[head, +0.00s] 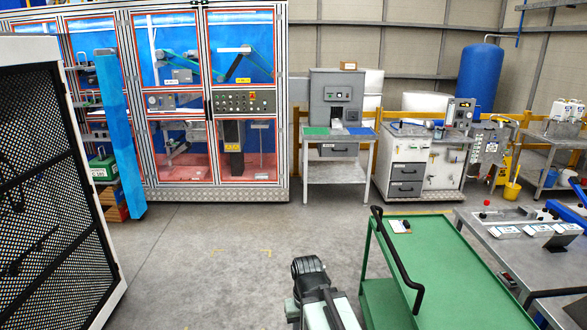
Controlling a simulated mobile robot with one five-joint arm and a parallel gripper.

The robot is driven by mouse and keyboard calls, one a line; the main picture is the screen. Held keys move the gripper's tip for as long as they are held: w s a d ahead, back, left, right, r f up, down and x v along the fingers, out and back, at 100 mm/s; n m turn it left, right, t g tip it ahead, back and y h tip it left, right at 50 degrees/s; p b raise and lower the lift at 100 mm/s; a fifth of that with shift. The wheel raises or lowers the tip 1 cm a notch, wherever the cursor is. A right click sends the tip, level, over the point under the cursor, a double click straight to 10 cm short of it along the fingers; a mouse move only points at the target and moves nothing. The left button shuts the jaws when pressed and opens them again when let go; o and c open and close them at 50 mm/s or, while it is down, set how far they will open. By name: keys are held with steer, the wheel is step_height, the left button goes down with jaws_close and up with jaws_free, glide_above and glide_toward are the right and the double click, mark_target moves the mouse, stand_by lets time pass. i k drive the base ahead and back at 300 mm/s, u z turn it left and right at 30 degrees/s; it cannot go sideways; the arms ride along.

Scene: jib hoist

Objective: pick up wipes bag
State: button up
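I cannot make out a wipes bag for certain in the head view. A small white and brown item (400,226) lies on the top of the green cart (445,275), too small to identify. Several flat white items (508,231) lie on the grey bench at the right, and I cannot tell whether one is the bag. Part of my arm, dark grey and pale, shows at the bottom centre, left of the cart. No gripper fingers show.
The green cart with a black handle stands close at the right, beside the grey bench (482,222). A black mesh panel (45,190) fills the left. A framed machine cabinet (205,193) and a small grey table (335,172) stand behind. The middle floor is clear.

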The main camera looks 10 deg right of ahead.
mark_target(501, 232)
steer(key=i, duration=1.95)
steer(key=z, duration=2.4)
